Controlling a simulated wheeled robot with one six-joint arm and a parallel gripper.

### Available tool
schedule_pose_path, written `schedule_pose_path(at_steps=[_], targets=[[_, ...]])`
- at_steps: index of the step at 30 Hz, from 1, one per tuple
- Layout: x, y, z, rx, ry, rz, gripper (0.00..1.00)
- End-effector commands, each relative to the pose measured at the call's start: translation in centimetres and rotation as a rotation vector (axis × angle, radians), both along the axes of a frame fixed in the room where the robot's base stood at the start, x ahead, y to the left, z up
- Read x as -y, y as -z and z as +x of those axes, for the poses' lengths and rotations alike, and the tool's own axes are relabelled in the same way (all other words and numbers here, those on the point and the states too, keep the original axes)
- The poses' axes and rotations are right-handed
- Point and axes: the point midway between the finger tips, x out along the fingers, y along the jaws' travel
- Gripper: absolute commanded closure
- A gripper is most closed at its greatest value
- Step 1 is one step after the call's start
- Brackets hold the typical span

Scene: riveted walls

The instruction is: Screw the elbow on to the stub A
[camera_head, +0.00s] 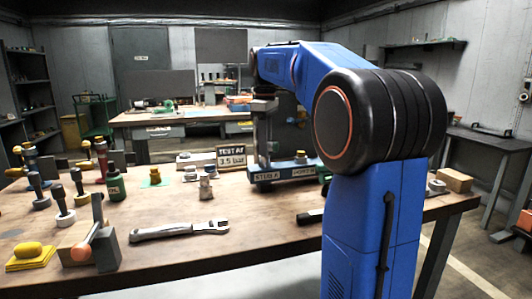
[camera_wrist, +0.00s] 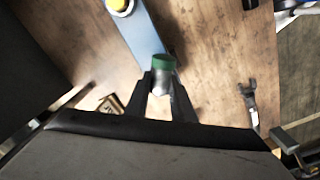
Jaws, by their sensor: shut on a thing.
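My gripper (camera_wrist: 163,84) is shut on the elbow (camera_wrist: 161,64), a metallic piece with a green end, in the wrist view. The green end faces away from my palm, over or close to a blue bar (camera_wrist: 143,30). In the head view the stand labelled STUB A (camera_head: 266,177) is on the right half of the bench. My arm hangs over it from above, and my gripper is hard to make out there. I cannot clearly make out stub A itself or whether the elbow touches it.
The wooden bench (camera_head: 180,262) holds an adjustable wrench (camera_head: 180,230), a green bottle (camera_head: 115,185) and a pressure sign (camera_head: 231,156). Several upright tools stand at the left.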

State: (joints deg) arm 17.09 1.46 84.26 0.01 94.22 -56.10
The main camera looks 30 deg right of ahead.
Motion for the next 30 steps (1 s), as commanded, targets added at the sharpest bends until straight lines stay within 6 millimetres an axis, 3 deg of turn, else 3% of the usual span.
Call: schedule_pose_path(at_steps=[10, 30], targets=[[-0.01, 0.19, -0.03, -0.005, 0.045, 0.001, 1.0], [-0.26, 0.29, 0.02, -0.004, 0.709, 0.0, 1.0]])
